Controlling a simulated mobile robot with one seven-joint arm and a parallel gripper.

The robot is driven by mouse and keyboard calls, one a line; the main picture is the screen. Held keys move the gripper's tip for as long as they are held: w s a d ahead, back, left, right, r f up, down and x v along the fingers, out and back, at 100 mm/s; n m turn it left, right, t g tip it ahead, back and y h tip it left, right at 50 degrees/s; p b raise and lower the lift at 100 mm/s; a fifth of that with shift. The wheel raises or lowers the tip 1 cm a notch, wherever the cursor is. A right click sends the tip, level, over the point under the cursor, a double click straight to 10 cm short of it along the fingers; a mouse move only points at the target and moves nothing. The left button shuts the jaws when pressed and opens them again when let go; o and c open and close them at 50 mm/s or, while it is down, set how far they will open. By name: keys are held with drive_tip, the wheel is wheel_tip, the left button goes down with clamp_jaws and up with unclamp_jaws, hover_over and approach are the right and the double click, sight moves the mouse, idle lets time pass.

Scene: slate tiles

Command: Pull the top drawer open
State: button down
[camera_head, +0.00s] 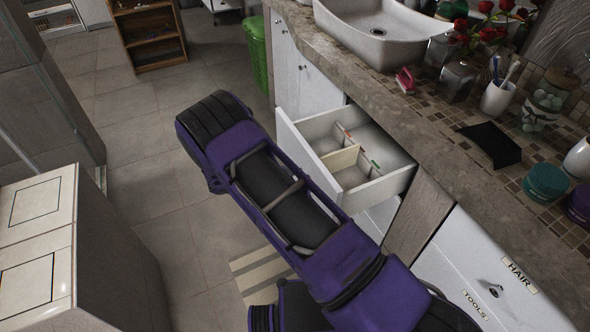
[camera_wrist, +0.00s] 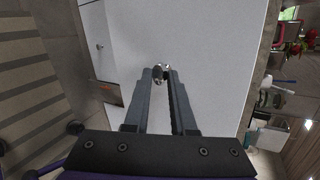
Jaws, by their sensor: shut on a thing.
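The top drawer (camera_head: 383,188) is white and stands out from the counter cabinet, with its divided inside showing in the head view. Its front panel (camera_wrist: 215,60) fills the middle of the wrist view. A small metal knob (camera_wrist: 161,71) sits on that panel. My gripper (camera_wrist: 165,74) is shut on the knob. In the head view my purple arm hides the gripper, the knob and part of the drawer front.
A green bin (camera_head: 257,55) stands beyond the drawer. A pale cabinet (camera_head: 85,255) is at the left. Tiled floor (camera_head: 150,130) lies clear between.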

drive_tip(key=shift+s+a, duration=0.15)
drive_tip(key=c, duration=0.7)
unclamp_jaws()
drive_tip(key=shift+c, duration=0.2)
drive_tip(key=v, duration=1.7)
drive_tip(key=shift+r+p, duration=0.2)
drive_tip(key=shift+p, duration=0.15)
